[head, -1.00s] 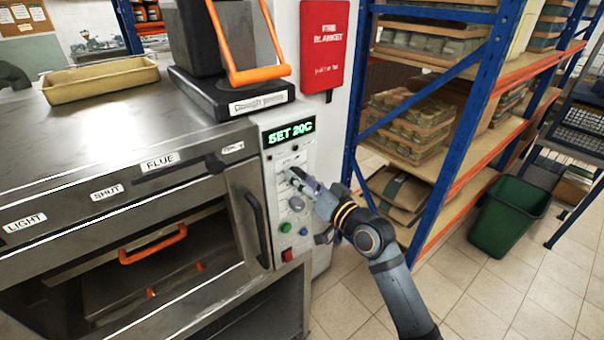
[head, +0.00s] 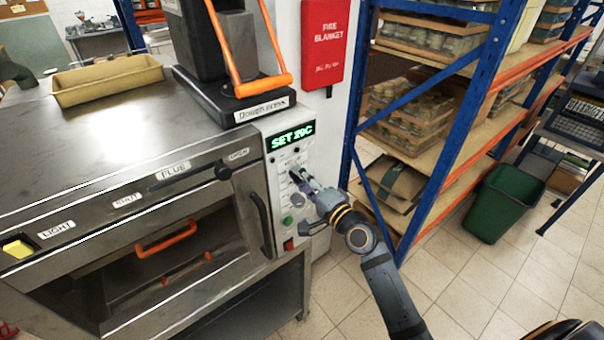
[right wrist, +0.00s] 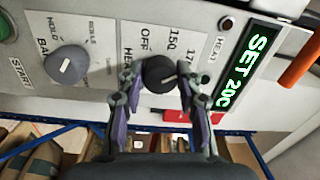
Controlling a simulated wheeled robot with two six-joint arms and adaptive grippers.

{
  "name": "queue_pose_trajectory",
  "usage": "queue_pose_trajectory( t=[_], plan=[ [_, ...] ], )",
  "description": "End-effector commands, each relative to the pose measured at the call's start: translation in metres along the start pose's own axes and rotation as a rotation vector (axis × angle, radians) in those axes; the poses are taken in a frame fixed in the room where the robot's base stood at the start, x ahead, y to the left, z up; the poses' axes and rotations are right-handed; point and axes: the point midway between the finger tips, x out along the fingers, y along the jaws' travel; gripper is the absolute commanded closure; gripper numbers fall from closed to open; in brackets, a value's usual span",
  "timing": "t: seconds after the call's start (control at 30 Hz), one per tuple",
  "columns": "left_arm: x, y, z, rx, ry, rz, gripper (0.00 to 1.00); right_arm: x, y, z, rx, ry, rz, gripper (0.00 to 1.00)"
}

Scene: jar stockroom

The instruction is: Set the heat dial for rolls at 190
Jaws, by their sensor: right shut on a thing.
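The oven control panel (head: 288,180) is in the middle of the head view. Its green display (head: 291,136) reads SET 20C; the display also shows in the right wrist view (right wrist: 246,66). My right gripper (head: 304,178) is at the panel. In the right wrist view its two fingers (right wrist: 159,90) are closed on either side of the black heat dial (right wrist: 158,70). OFF, 150 and a partly hidden 17- mark stand around that dial. My left gripper is not in view.
The oven's dark door handle (head: 260,224) is close left of the panel. A dough press (head: 235,95) and a tan tray (head: 108,80) stand on the oven. A blue and orange rack (head: 440,130) and green bin (head: 504,205) are at right.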

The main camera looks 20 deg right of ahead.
Motion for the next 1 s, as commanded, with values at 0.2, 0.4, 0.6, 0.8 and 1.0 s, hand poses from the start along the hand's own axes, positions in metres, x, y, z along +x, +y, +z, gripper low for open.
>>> queue_pose_trajectory(
  t=[0.2, 0.4, 0.6, 0.8, 1.0],
  plan=[
    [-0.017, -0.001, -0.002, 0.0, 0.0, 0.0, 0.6, 0.0, -0.003, 0.0, 0.207, 0.007, 0.004, 0.96],
    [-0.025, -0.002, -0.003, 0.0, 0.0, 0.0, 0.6, 0.0, -0.002, 0.0, 0.395, 0.014, 0.004, 0.96],
    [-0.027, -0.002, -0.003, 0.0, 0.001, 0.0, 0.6, 0.0, -0.001, 0.0, 0.583, 0.021, 0.004, 0.96],
    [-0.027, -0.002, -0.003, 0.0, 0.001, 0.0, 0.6, 0.0, -0.001, 0.0, 0.754, 0.027, 0.004, 0.96],
    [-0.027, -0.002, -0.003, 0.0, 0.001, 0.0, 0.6, 0.0, -0.001, 0.0, 0.891, 0.031, 0.005, 0.96]
  ],
)
